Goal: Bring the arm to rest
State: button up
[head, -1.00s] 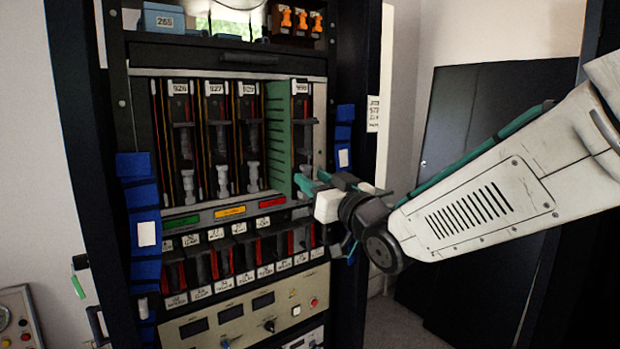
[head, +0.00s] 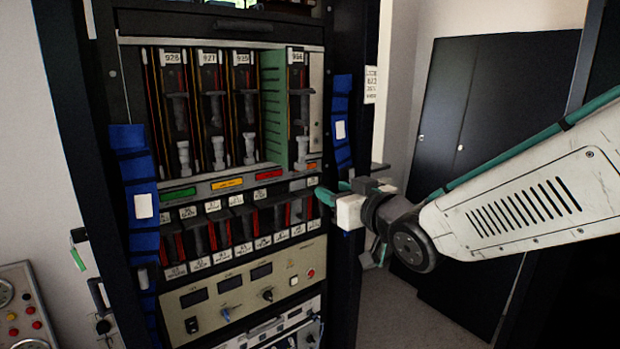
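My white arm (head: 530,195) reaches in from the right edge in the head view, with a dark wrist joint near its end. My gripper (head: 328,196), with teal fingers on a white block, is in front of the right edge of the rack (head: 345,270), beside the lower row of modules. The fingers point left toward the rack. I cannot tell whether they touch it or whether they are apart. Nothing is clearly seen between them.
The rack holds upper slots with grey handles (head: 217,150), a green divider (head: 273,105), a lower row of labelled modules (head: 225,230) and a beige control panel (head: 245,290). Blue pouches (head: 140,180) hang on its left post. A dark cabinet (head: 480,130) stands behind my arm.

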jog(key=s+d+f+m+g+h, duration=0.3)
jog(key=s+d+f+g+h, duration=0.5)
jog(key=s+d+f, duration=0.35)
jog(key=s+d+r+m+g, duration=0.1)
jog(key=s+d+g, duration=0.2)
jog(key=s, duration=0.6)
jog(key=s+d+r+m+g, duration=0.1)
jog(key=s+d+m+g, duration=0.1)
jog(key=s+d, duration=0.3)
jog(key=s, duration=0.4)
jog(key=shift+s+r+g, duration=0.35)
jog(key=shift+g, duration=0.05)
